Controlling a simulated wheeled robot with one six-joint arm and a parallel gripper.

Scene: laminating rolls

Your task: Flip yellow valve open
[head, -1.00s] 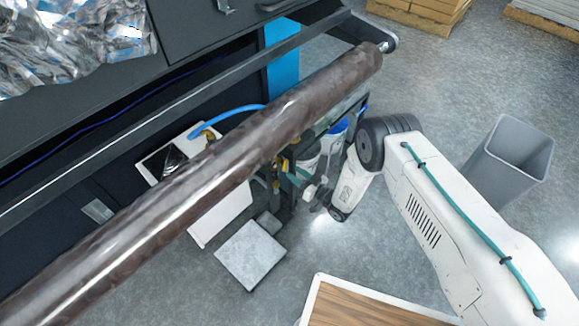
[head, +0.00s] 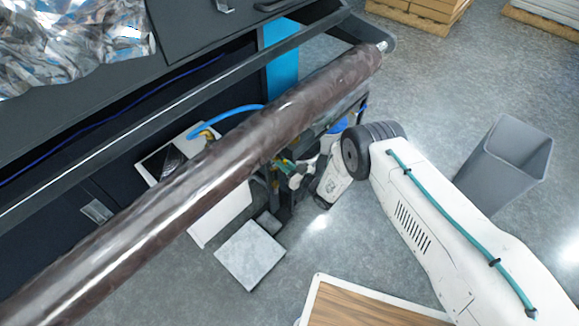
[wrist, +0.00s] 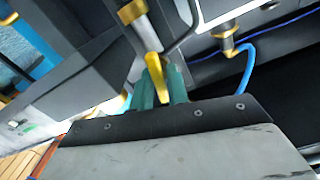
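The yellow valve lever (wrist: 154,67) hangs below a pale pipe with a yellow collar (wrist: 131,11) in the wrist view. The teal fingers of my gripper (wrist: 160,92) are close together at the lever, one on each side of its lower part. I cannot tell whether they touch or squeeze it. In the head view my gripper (head: 288,170) is under the right part of the long roll, among dark machine parts. The roll and my wrist hide most of the valve there.
The long brown roll (head: 200,178) lies diagonally above my gripper. A blue hose (head: 225,115) runs to another yellow fitting (wrist: 235,49). A grey block (head: 250,255) is on the floor. A grey bin (head: 508,160) stands right of my arm. A wood-topped surface (head: 365,308) is in front.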

